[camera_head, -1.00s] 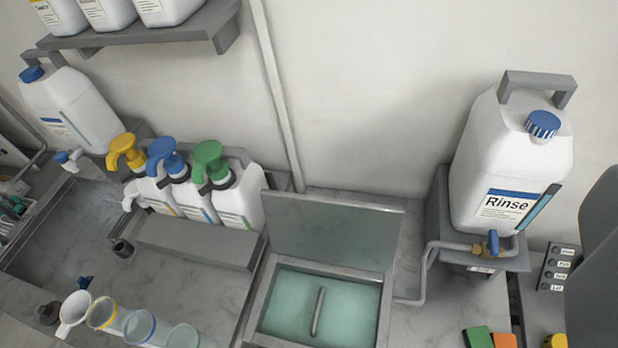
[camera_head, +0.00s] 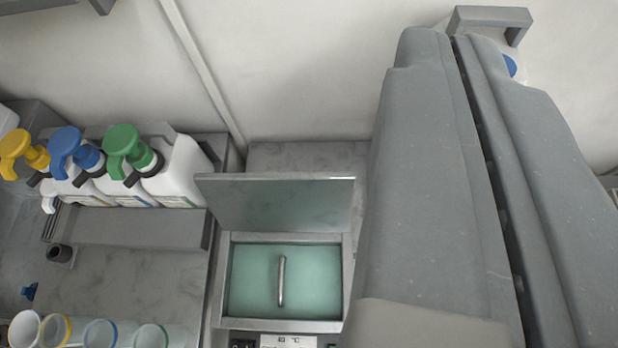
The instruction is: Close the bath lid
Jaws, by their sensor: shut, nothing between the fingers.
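The bath (camera_head: 222,285) is a square metal basin of green liquid, set in the counter at lower centre. Its lid (camera_head: 275,205) is a grey-green panel standing raised along the basin's back edge, so the bath is open. A slim metal bar (camera_head: 281,282) shows upright in the picture over the liquid; I cannot tell what it is fixed to. My gripper (camera_head: 455,45), two long grey fingers closed together with a thin seam, fills the right of the picture. It is empty and lies to the right of the bath and lid, apparently apart from them.
Pump bottles with yellow, blue and green (camera_head: 130,150) heads stand at left behind a grey ledge (camera_head: 130,228). Several cups (camera_head: 100,333) line the lower left. A labelled panel (camera_head: 288,341) sits before the bath. The Rinse canister (camera_head: 511,66) is mostly hidden behind my gripper.

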